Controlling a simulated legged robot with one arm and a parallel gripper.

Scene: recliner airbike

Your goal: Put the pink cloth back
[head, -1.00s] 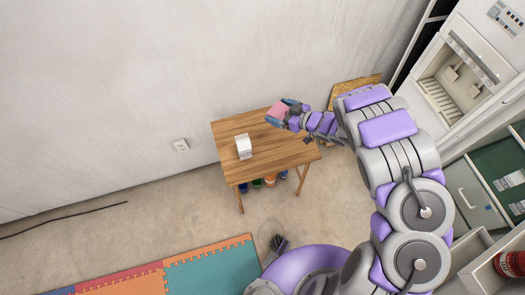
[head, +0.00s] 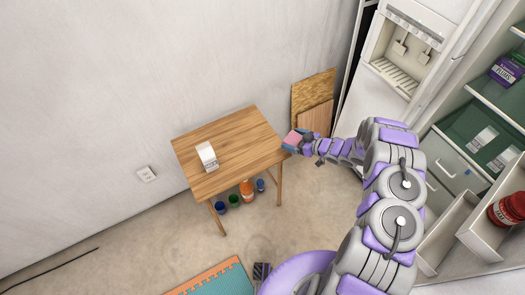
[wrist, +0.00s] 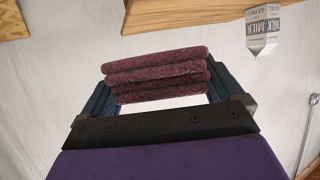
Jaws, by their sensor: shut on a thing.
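The pink cloth (head: 293,137) is held in my gripper (head: 296,141) near the right edge of the wooden table (head: 230,137). In the wrist view the cloth (wrist: 157,76) is a folded stack that looks dark maroon, between the two blue fingers of my gripper (wrist: 157,88). My gripper is shut on it. In the head view the cloth and fingers look close to the table's right corner; I cannot tell whether they touch it.
A white milk carton (head: 207,155) stands on the table's left part; the rest of the top is clear. Several jars (head: 247,190) stand beneath the table. Wooden boards (head: 313,97) lean on the wall behind. Shelves with a red jar (head: 508,208) and an open drawer (head: 447,230) are at right.

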